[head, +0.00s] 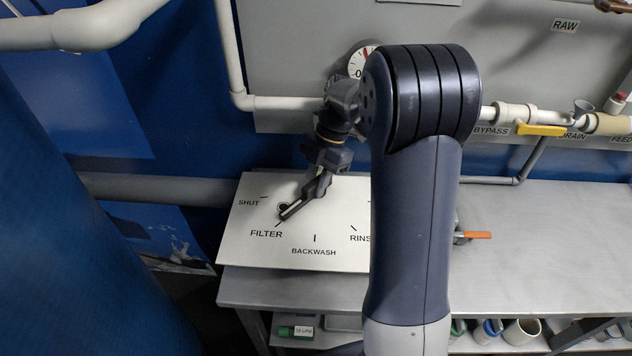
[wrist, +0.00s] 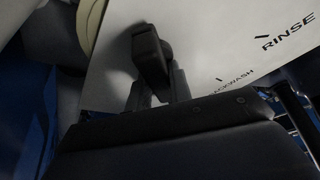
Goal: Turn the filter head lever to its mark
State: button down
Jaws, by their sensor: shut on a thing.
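The dark filter head lever (head: 292,211) lies over a white dial plate (head: 240,243) in the head view. Its visible end points to the lower left, close to the tick beside the word FILTER. My gripper (head: 316,188) is over the plate, shut on the lever. In the wrist view the lever (wrist: 150,50) shows as a dark block at the fingers of my gripper (wrist: 158,92). My gripper and wrist hide part of the lever and its pivot in the head view.
The plate also reads SHUT, BACKWASH and RINSE; my arm covers its right part. A grey bench (head: 540,240) extends right, with an orange-handled valve (head: 474,235). White pipes, a gauge (head: 358,62) and a yellow valve handle (head: 540,129) are behind. A blue tank (head: 70,220) stands left.

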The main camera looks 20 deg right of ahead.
dwell(0.4)
jog(key=c, duration=1.3)
grip_release()
jog(key=v, duration=1.1)
jog(key=shift+f, duration=0.1)
jog(key=x, duration=1.1)
